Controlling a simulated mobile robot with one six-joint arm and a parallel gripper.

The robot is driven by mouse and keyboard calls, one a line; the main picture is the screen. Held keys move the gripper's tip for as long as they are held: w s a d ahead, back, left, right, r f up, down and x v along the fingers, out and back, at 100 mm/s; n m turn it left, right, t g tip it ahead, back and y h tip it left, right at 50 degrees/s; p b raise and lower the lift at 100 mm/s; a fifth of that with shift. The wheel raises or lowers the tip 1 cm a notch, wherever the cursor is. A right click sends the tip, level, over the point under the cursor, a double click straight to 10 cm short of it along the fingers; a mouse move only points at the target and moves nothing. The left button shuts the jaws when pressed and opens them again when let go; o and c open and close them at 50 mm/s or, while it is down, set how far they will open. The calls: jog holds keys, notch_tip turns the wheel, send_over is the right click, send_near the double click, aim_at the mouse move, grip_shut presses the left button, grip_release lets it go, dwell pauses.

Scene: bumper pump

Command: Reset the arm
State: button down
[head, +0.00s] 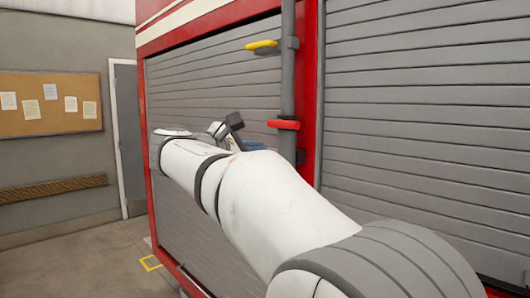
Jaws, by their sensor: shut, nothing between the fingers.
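My white arm reaches from the lower right of the head view towards the fire truck's left grey shutter. At its far end, the dark gripper (235,122) shows small, above the forearm and in front of the shutter. It is shut and holds nothing. It is left of the red lever (283,124) and appears apart from it. The fingertips are too small to make out clearly.
A grey vertical pipe (287,75) on the red truck frame carries a yellow lever (262,45) and the red lever. A blue part (255,146) is partly hidden behind my arm. Grey shutters (430,110) flank the pipe. Open floor (85,265) lies at left, below a corkboard (45,103).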

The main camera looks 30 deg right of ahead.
dwell(0.5)
jog(key=s+a+f+m+g+y, duration=0.15)
jog(key=s+f+m+y, duration=0.35)
jog(key=f, duration=0.6)
jog(key=s+a+f+g+y, duration=0.1)
jog(key=s+a+f+y, duration=0.15)
jog(key=s+f, duration=0.6)
jog(key=s+a+f+m+y, duration=0.4)
jog(key=f, duration=0.4)
jog(key=s+a+f+m+g+y, duration=0.1)
jog(key=s+a+f+m+y, duration=0.3)
jog(key=f, duration=0.4)
jog(key=shift+s+a+f+m, duration=0.4)
jog(key=shift+s+a, duration=0.05)
jog(key=shift+s, duration=0.2)
jog(key=shift+d, duration=0.1)
